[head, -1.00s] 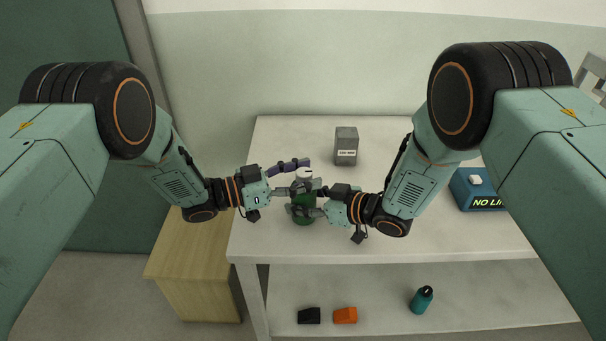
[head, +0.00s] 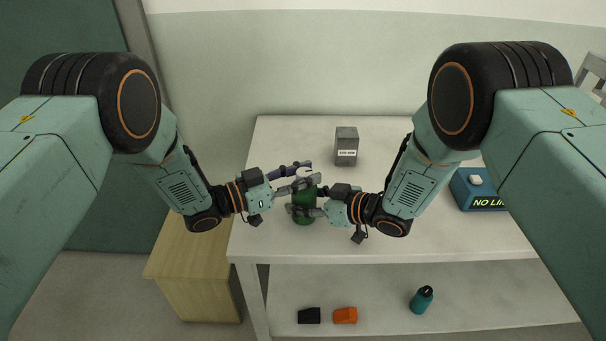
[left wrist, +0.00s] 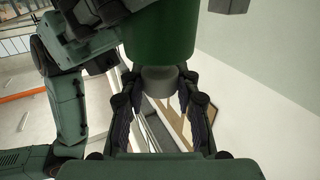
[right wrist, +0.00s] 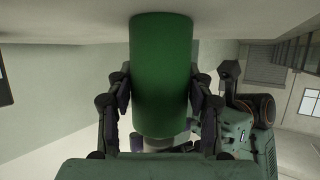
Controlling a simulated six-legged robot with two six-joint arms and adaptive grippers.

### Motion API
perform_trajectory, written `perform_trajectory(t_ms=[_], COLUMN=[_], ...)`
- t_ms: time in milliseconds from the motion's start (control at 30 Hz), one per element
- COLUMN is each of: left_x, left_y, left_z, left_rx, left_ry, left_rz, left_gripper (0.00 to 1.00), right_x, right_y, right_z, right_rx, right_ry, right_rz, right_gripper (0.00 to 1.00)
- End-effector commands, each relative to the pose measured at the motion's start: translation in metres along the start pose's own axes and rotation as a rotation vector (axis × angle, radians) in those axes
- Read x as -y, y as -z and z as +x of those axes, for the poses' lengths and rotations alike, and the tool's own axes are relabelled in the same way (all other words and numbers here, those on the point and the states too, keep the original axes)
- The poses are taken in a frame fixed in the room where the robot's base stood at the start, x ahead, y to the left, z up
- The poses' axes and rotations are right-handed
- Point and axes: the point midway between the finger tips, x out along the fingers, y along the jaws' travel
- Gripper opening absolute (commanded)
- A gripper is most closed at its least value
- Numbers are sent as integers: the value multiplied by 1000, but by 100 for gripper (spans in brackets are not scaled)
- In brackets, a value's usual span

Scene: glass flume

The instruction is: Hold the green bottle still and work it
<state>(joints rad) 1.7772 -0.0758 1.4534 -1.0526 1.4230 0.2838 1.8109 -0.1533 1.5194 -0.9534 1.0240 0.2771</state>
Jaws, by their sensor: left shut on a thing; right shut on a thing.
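The green bottle (head: 304,215) stands upright near the front left of the white table. My right gripper (head: 306,211) is shut on its body; in the right wrist view the fingers lie on both sides of the green bottle (right wrist: 161,75). My left gripper (head: 304,177) is at the bottle's top, above the right one. The left wrist view shows its fingers on both sides of the pale grey cap (left wrist: 158,80), just off the end of the green body (left wrist: 158,40).
A grey labelled box (head: 346,147) stands behind the bottle on the table (head: 420,245). A blue box with lettering (head: 477,190) is at the right. The lower shelf holds a black block (head: 309,316), an orange block (head: 345,315) and a teal bottle (head: 421,299). A wooden cabinet (head: 195,285) stands at the left.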

Motion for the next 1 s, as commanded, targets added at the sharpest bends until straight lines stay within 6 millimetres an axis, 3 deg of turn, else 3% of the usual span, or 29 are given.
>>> perform_trajectory(t_ms=[500,1000], left_x=[-3,-2], left_y=[1,1], left_z=[2,1], left_rx=[-1,-1], left_ry=[320,431], left_rz=[4,7], left_gripper=[0,0], right_x=[1,2], right_y=[0,0], right_z=[0,1], right_rx=[1,2], right_ry=[3,4], right_rz=[-1,-2], right_gripper=[15,15])
